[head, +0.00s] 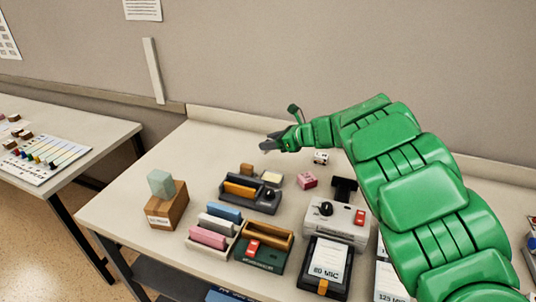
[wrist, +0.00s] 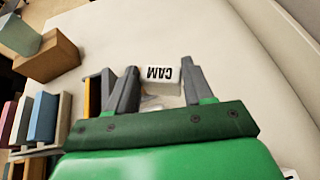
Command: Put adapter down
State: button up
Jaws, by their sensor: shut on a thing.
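My gripper (head: 270,143) is over the back left part of the table, with its dark fingers pointing left. In the wrist view my gripper (wrist: 158,75) is shut on a small white block marked CAM (wrist: 162,75), which appears to be the adapter. The block sits between the fingertips, and its label reads upside down. In the head view I cannot make the block out at the fingers. Its height above the table is hard to tell.
The pale table (head: 150,187) is clear at its back left. A brown box (head: 166,211) with a pale green block on it stands at the left. A dark tray (head: 250,195), a pink block (head: 307,180) and a grey device (head: 330,222) stand in front of my arm.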

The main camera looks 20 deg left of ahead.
jog(key=shift+w+a+f, duration=0.45)
jog(key=shift+w, duration=0.2)
jog(key=shift+w+a+f, duration=0.35)
jog(key=shift+w+f, duration=0.3)
jog(key=shift+f, duration=0.3)
jog(key=shift+w+a+f, duration=0.4)
jog(key=shift+w+f, duration=0.25)
jog(key=shift+f, duration=0.25)
jog(key=shift+w+a+f, duration=0.35)
jog(key=shift+w+f, duration=0.3)
jog(key=shift+f, duration=1.7)
jog(key=shift+f, duration=0.15)
jog(key=o, duration=1)
jog(key=shift+d+r, duration=0.25)
jog(key=v, duration=1.1)
jog(key=shift+d, duration=0.25)
